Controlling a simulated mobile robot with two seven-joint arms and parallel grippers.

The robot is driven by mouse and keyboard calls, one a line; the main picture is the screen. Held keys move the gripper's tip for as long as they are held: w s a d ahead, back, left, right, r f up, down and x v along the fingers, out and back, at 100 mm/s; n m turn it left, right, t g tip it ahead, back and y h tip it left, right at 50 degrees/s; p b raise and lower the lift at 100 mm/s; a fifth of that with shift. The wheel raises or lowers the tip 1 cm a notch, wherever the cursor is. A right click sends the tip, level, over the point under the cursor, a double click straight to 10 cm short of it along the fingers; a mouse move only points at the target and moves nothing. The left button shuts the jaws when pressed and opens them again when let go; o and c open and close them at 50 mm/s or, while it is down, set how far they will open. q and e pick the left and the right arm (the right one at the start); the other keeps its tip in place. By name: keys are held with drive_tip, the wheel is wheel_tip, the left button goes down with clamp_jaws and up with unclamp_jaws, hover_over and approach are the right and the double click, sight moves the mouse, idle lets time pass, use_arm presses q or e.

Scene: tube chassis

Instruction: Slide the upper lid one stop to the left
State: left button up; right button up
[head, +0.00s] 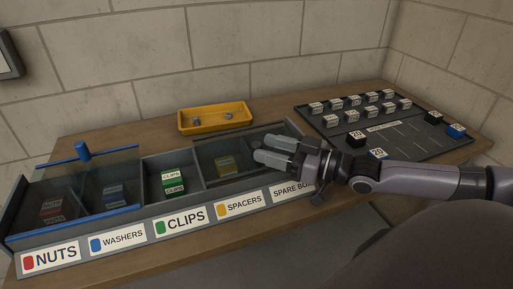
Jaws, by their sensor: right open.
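A long grey compartment box (150,218) lies along the front of the bench. A clear lid with blue edges and a blue knob (82,150) covers the nuts and washers compartments at the left. A dark-framed clear lid (203,158) covers the spacers and spare compartments at the right. I cannot tell for sure which lid is the upper one. The clips compartment between them is uncovered and shows green-and-white blocks (173,181). My right gripper (264,149) is open over the dark-framed lid, partly hiding it; contact cannot be told. My left gripper is not in view.
A yellow tray (214,128) with small grey parts stands behind the box. A dark board (400,142) with several labelled blocks lies at the right, partly behind my right arm. The air over the clips compartment is clear.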

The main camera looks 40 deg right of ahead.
sight(256, 144)
drive_tip(key=shift+b+x, duration=0.4)
drive_tip(key=shift+x, duration=1.4)
drive_tip(key=shift+a, duration=0.1)
clamp_jaws()
